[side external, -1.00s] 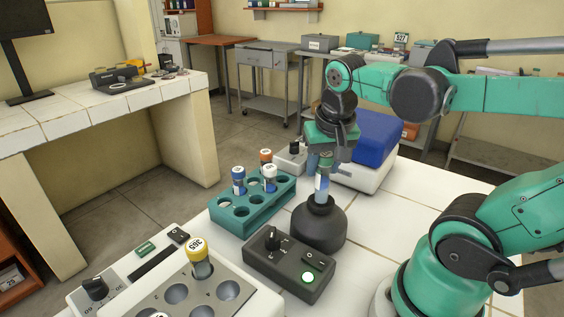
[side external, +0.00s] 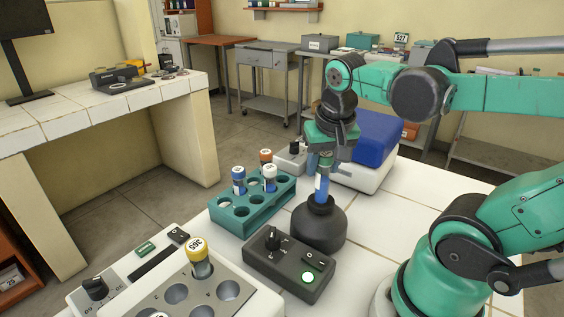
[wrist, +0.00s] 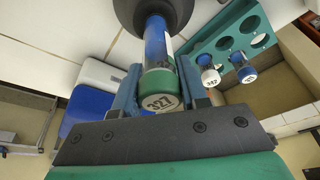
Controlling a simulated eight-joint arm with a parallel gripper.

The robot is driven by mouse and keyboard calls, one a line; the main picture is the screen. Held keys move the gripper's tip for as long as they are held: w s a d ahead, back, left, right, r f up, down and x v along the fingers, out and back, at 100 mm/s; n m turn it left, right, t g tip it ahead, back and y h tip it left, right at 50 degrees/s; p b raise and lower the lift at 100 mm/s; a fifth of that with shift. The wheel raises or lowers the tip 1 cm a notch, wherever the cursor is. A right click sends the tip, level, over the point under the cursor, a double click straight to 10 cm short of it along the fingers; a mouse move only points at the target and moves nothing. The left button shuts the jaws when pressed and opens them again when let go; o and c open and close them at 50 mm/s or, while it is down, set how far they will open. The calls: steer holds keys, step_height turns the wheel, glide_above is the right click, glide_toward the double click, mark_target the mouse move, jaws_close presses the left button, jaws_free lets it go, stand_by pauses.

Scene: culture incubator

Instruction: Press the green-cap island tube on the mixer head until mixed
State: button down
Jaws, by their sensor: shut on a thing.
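The green-cap tube (wrist: 157,48) holds blue liquid and has a white label; its cap reads 327 in the wrist view. It stands upright in the side view (side external: 321,188), with its lower end in the cup of the black mixer head (side external: 318,226). My gripper (side external: 322,163) is shut around the tube's upper part, just above the mixer; in the wrist view its blue fingers (wrist: 159,92) flank the cap. The tube's bottom is hidden in the cup. The mixer's control box (side external: 262,260) has a knob, a switch and a lit green light.
A grey block device (side external: 235,305) with a yellow-cap tube (side external: 198,255) is at front left. A blue-lidded white machine (side external: 372,140) stands behind my gripper. Tiles right of the mixer are clear.

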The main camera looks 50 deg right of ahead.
steer(key=shift+r, duration=3)
